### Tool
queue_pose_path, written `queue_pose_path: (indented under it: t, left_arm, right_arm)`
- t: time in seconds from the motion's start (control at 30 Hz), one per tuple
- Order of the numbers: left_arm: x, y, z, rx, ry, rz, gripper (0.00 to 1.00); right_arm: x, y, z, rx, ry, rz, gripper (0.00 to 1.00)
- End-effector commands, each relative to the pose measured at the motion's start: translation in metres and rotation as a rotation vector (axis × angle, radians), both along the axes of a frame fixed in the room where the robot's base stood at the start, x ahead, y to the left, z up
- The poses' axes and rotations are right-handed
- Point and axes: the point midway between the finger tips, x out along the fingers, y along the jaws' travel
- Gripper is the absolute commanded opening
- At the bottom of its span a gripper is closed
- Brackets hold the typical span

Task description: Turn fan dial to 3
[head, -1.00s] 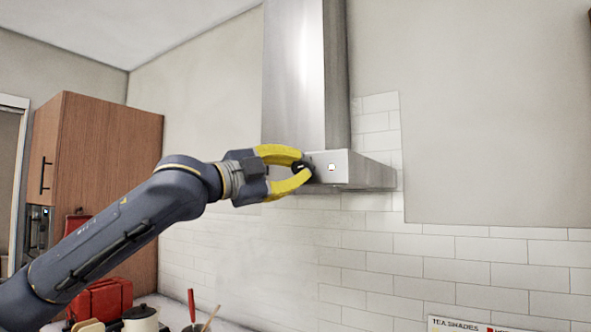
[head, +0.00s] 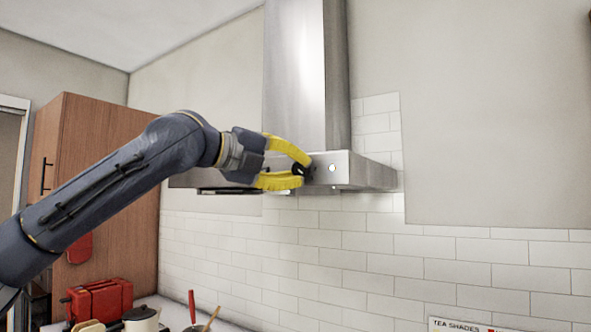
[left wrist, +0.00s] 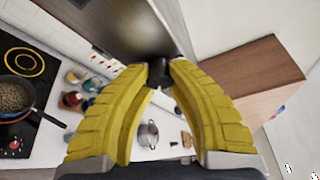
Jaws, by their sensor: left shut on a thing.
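The range hood (head: 365,172) is stainless steel and hangs on the tiled wall in the head view. The fan dial (head: 300,169) is a small black knob on its front face. My left gripper (head: 304,172) is shut on the dial, one yellow finger above and one below. In the left wrist view the dark dial (left wrist: 158,74) sits between the fingertips of my left gripper (left wrist: 160,70). The fingers partly cover the dial, and I cannot read its setting. A small round white light or button (head: 332,168) is right of it. My right gripper is not in view.
Below are a red toaster (head: 100,298), a pot (head: 141,318) and utensils on the counter. A wooden cabinet (head: 110,150) stands at the left. A pan (left wrist: 18,97) sits on the black cooktop (left wrist: 30,60). The space below the hood's front is clear.

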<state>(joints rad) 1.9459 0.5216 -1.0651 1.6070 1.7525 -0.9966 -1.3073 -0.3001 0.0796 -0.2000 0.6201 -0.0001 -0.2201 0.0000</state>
Motion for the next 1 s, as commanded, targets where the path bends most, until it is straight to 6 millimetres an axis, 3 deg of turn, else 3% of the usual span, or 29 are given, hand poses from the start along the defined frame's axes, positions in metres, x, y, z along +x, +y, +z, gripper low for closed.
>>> queue_pose_path:
  t: [0.3,0.87,0.9,1.0]
  left_arm:
    - [-0.0015,-0.0018,0.0001,0.101,-0.061,-0.003,0.0]
    - [-0.0011,-0.0023,-0.0013,0.125,-0.074,-0.003,0.0]
    - [-0.0011,-0.0024,-0.0014,0.125,-0.074,-0.003,0.21]
    - [-0.0009,-0.0021,-0.0013,0.125,-0.074,-0.003,0.33]
  right_arm:
    - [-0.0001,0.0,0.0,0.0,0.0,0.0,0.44]
    - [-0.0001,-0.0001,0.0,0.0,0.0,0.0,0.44]
    - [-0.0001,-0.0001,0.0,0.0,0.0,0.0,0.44]
    - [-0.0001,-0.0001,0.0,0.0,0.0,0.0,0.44]
